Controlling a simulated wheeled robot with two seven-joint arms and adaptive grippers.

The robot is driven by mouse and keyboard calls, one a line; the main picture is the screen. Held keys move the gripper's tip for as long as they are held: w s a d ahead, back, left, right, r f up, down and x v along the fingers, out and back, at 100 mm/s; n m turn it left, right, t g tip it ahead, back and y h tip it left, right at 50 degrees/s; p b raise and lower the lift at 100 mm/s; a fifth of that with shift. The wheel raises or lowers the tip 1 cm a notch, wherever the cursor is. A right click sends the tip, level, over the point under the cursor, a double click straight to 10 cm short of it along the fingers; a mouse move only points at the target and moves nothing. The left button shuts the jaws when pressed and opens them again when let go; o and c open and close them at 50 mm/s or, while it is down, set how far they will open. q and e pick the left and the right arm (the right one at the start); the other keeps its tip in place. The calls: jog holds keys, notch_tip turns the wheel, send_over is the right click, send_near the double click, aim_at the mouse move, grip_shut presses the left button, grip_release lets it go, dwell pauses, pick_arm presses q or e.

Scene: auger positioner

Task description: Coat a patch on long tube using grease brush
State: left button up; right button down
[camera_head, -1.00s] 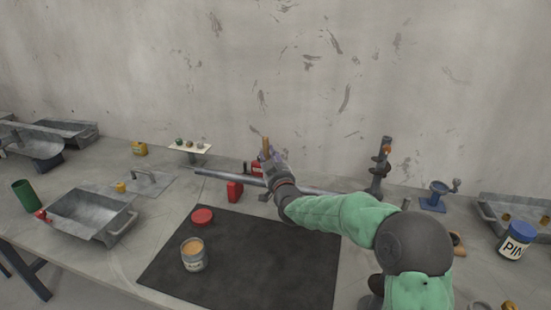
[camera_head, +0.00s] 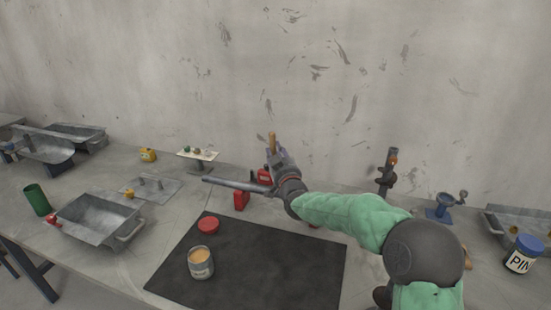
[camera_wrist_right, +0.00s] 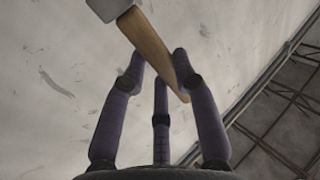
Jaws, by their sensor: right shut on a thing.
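The long tube (camera_head: 226,184) is a thin grey pipe lying level across the back of the table. Its right part is hidden by my right arm. My right gripper (camera_head: 275,155) is at the tube in the picture, its fingers showing above the tube's line; contact cannot be told. It is shut on the grease brush (camera_head: 271,138), whose wooden handle points up. In the right wrist view, the handle (camera_wrist_right: 150,45) passes between the purple-grey fingers (camera_wrist_right: 157,80), with a grey part at the top edge. The bristles are not visible. The left gripper is out of view.
A red block (camera_head: 241,200) is under the tube. A metal tray (camera_head: 90,222) stands left. A dark upright auger (camera_head: 386,178) stands right.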

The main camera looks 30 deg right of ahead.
jog(key=shift+w+d+r, duration=0.1)
jog(key=shift+r, duration=0.65)
jog(key=r, duration=0.2)
jog(key=r+p, duration=0.1)
jog(key=shift+w+d, duration=0.25)
jog(key=shift+d, duration=0.05)
dwell(0.3)
